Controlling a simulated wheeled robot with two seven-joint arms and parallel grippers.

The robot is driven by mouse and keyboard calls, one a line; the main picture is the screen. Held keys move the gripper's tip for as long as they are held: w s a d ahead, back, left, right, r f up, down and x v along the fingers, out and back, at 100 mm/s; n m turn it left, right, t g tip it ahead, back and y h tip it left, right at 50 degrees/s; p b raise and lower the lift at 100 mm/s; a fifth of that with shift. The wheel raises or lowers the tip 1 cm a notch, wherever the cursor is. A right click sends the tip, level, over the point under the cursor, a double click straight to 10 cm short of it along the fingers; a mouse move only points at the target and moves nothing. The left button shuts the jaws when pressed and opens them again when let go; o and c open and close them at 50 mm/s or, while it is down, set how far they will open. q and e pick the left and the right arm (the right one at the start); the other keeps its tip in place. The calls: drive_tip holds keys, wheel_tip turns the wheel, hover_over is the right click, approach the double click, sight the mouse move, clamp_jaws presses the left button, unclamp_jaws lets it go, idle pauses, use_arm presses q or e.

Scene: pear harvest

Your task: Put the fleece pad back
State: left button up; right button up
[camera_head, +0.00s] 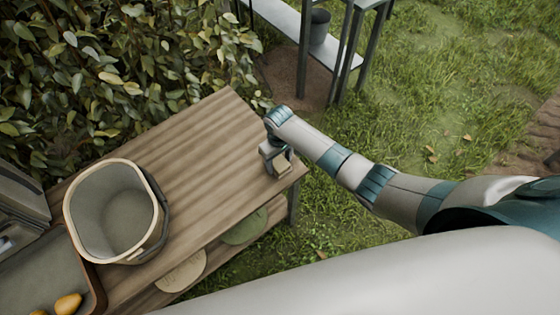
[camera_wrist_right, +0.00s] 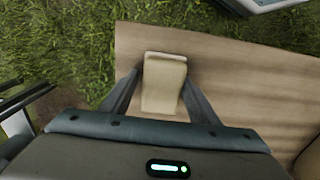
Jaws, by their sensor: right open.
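The fleece pad appears to be the small cream block (camera_head: 283,167) at the right end of the wooden table. In the right wrist view the cream pad (camera_wrist_right: 163,82) lies between the two fingers, near the table's edge. My right gripper (camera_head: 276,158) is over that table end, pointing down. In the right wrist view the gripper (camera_wrist_right: 160,88) is open, with one finger on each side of the pad. The fingers partly hide the pad in the head view. My left gripper is not in view.
A cream-rimmed bucket (camera_head: 73,222) stands on the table (camera_head: 205,135) at left. A brown tray (camera_head: 97,292) with yellow pears (camera_head: 68,304) is at the lower left. A green round piece (camera_head: 244,227) and a beige one (camera_head: 181,271) lie below the tabletop. The table middle is clear.

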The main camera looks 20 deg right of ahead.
sight(278, 162)
drive_tip(key=shift+s+a+f, duration=0.45)
drive_tip(key=shift+s, duration=0.05)
drive_tip(key=shift+w+a+r, duration=0.1)
drive_tip(key=shift+w+r, duration=0.25)
drive_tip(key=shift+r, duration=0.45)
wheel_tip(278, 162, up, 12)
drive_tip(key=shift+d+f, duration=0.15)
drive_tip(key=shift+d, duration=0.2)
